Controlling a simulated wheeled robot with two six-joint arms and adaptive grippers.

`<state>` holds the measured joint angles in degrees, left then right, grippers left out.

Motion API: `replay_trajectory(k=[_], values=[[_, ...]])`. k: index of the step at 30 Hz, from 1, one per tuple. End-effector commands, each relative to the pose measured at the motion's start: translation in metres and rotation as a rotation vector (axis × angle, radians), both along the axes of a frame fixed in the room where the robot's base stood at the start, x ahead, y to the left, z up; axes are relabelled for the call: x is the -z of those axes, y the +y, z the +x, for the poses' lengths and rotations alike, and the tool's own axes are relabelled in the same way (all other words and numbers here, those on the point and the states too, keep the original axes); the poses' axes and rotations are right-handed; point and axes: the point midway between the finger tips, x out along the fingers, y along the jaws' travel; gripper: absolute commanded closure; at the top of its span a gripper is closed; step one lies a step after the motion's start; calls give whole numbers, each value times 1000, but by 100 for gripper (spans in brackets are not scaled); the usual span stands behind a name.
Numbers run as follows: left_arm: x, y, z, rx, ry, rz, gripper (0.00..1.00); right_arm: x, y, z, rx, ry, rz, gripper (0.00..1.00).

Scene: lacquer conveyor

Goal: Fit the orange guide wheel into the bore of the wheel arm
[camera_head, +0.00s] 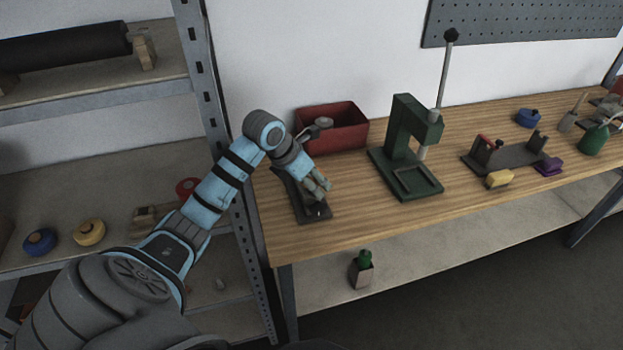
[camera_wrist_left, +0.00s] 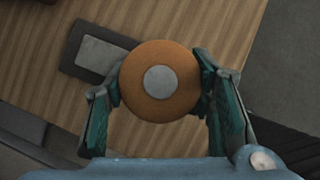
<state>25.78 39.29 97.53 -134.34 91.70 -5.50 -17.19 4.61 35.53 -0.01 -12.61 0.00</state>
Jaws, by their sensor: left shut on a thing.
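The orange guide wheel (camera_wrist_left: 160,108), a round disc with a grey centre, sits between the fingers of my left gripper in the left wrist view. My left gripper (camera_head: 318,187) is shut on the wheel, with a finger on each side. In the head view the gripper is over a dark flat plate (camera_head: 312,215) at the left end of the workbench; the wheel cannot be made out there. The plate also shows in the left wrist view (camera_wrist_left: 75,62), with a grey rectangle on it, partly hidden behind the wheel. I cannot make out the wheel arm's bore. My right gripper is not in view.
A red bin (camera_head: 345,140) stands behind the plate. A green press (camera_head: 405,150) with a tall lever stands to the right. Farther right are a dark fixture (camera_head: 512,158), a yellow block (camera_head: 499,179) and a purple block (camera_head: 548,167). A metal shelf post (camera_head: 213,95) rises at the left.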

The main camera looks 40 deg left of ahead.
Motion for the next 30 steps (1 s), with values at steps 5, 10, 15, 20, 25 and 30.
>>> replay_trajectory(k=[5, 10, 15, 20, 25, 30], values=[[6, 0, 0, 0, 0, 0, 82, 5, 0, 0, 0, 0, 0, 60], [10, 0, 0, 0, 0, 0, 82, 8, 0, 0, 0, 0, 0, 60], [9, 0, -1, 1, 2, 0, 27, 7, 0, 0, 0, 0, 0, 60], [9, 0, -1, 1, 2, -1, 27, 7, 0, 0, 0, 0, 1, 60], [9, 0, -1, 1, 3, -1, 27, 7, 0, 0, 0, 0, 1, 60], [-10, 0, 1, 1, -2, 0, 27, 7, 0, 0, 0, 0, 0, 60]])
